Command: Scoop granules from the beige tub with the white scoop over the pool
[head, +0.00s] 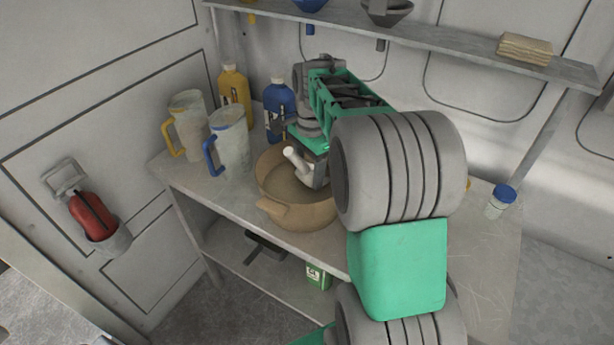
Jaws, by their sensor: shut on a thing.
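The beige tub (289,215) stands on the workbench, left of my arm. Grey-brown granules (285,183) show inside it. The white scoop (296,162) is at the tub's right side, tilted, with its rounded white end pointing up and left. My gripper (315,168) is over the right part of the tub, shut on the scoop. My arm hides the tub's right side and most of the jaws. I cannot tell whether the scoop touches the granules. No pool can be made out.
Two measuring jugs, one yellow-handled (186,125) and one blue-handled (229,145), stand left of the tub. A yellow bottle (235,97) and a blue bottle (278,108) stand behind. A blue-lidded jar (500,201) is at right. A shelf (440,38) runs above the workbench (235,225).

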